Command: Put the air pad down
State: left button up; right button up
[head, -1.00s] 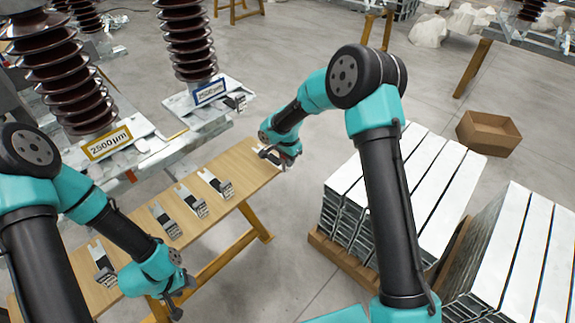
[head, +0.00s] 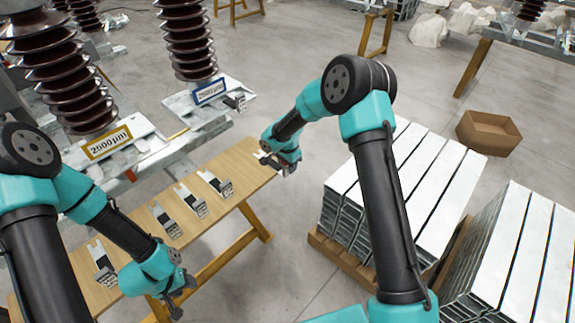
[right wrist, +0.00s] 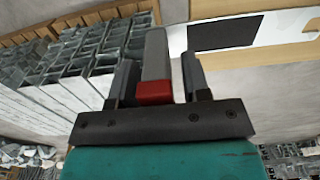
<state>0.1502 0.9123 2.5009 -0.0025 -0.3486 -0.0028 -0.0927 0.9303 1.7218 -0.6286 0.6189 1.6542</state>
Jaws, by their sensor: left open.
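Several pale plates with dark patches and small grey metal brackets lie in a row on the wooden table, one of them in its middle (head: 190,201). I cannot tell for sure which is the air pad. A white plate with a black patch (right wrist: 225,32) is in front of my right gripper in the right wrist view. My right gripper (head: 275,160) is low at the table's far right end. A grey bar with a red end (right wrist: 154,70) stands between its fingers; whether they grip it is unclear. My left gripper (head: 178,297) is empty and open beside the table's front edge.
The wooden table (head: 235,165) runs diagonally. Brown insulator columns (head: 75,85) on metal bases stand behind it, with 2500 µm labels (head: 107,143). Stacked metal profiles (head: 345,205) fill the right side. A cardboard box (head: 488,133) sits on the floor farther back.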

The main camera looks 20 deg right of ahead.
jog(key=shift+o, duration=0.2)
jog(key=shift+r, duration=0.1)
notch_tip(320, 180, up, 12)
dwell(0.6)
dwell(0.5)
jog(key=s+d+f+n+y, duration=0.1)
jog(key=s+f+n, duration=0.2)
jog(key=s+f, duration=0.4)
jog(key=s+d+f+n+y, duration=0.1)
jog(key=s+f+n, duration=0.2)
jog(key=s+f, duration=0.4)
jog(key=s+d+f+n+y, duration=0.1)
jog(key=s+f+n, duration=0.2)
jog(key=s+f, duration=0.5)
jog(key=s, duration=0.9)
jog(key=shift+s+d+n+t+y, duration=0.15)
jog(key=shift+s+n+t+y, duration=0.1)
jog(key=shift+n+t+y, duration=0.15)
jog(key=shift+f, duration=0.1)
